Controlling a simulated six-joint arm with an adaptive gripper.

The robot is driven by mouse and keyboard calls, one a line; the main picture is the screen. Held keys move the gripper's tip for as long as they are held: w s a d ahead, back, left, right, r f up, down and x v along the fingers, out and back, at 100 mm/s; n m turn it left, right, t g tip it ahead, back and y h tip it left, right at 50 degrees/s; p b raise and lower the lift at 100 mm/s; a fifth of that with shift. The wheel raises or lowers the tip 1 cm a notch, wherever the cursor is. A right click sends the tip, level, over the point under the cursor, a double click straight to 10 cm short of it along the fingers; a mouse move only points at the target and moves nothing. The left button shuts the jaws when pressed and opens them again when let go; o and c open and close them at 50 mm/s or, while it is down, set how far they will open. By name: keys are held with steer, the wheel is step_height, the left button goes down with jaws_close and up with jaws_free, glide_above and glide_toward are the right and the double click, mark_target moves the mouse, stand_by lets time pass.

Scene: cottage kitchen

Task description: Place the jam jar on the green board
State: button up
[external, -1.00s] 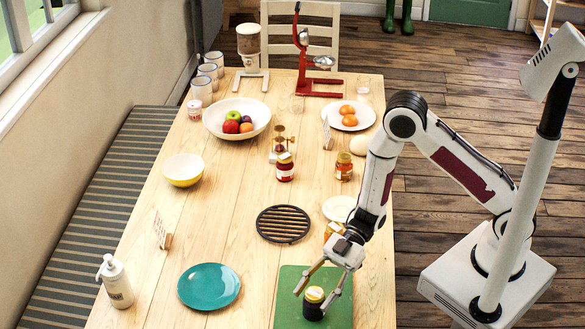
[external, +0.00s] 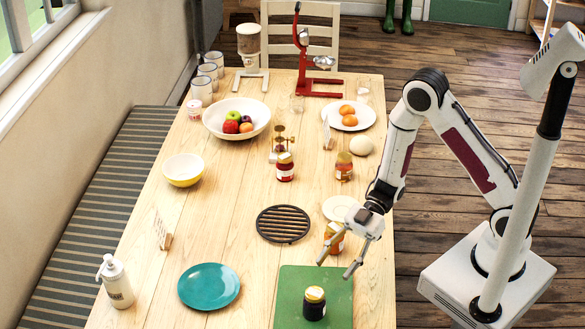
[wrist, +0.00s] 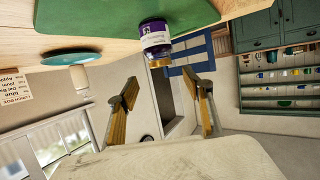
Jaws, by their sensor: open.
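A dark jam jar with a yellow lid (external: 314,303) stands upright on the green board (external: 290,285) near the table's front right. In the wrist view the jar (wrist: 155,38), with a purple and white label, stands on the green board (wrist: 100,15). My gripper (external: 334,270) is open and empty, above and behind the jar and clear of it. In the wrist view its two fingers (wrist: 162,105) are spread with nothing between them. Other jars, one red (external: 285,167) and two orange (external: 344,167), stand farther back; the nearer orange one (external: 334,238) is beside my gripper.
A teal plate (external: 209,287) lies left of the board. A black round trivet (external: 284,224) and a small white plate (external: 339,208) lie behind it. A soap bottle (external: 116,282) stands at the front left. The table between teal plate and trivet is bare.

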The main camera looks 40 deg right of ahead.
steer(key=shift+v, duration=0.9)
steer(key=w+d+r+m+t+h, duration=0.3)
steer(key=w+d+r+t, duration=0.2)
steer(key=w+d, duration=0.3)
steer(key=w+d+r+m+t+h, duration=0.35)
steer(key=w+d+t, duration=0.25)
steer(key=w, duration=0.4)
steer(key=w+d+r+m+t+h, duration=0.1)
steer(key=d+r+m+t+h, duration=0.2)
steer(key=d+r, duration=0.45)
steer(key=s+d+r+m+g+h, duration=0.1)
steer(key=s+d+r+m+h, duration=0.2)
steer(key=s+d, duration=0.3)
steer(key=s+d+r+m+g+h, duration=0.1)
steer(key=s+d+r+m+h, duration=0.1)
steer(key=s+d+m, duration=0.35)
steer(key=s+m+g, duration=0.2)
steer(key=s+g, duration=0.1)
steer(key=s, duration=1.1)
steer(key=shift+s+d+r+m+y, duration=0.3)
steer(key=shift+s+y, duration=0.1)
steer(key=shift+y, duration=0.05)
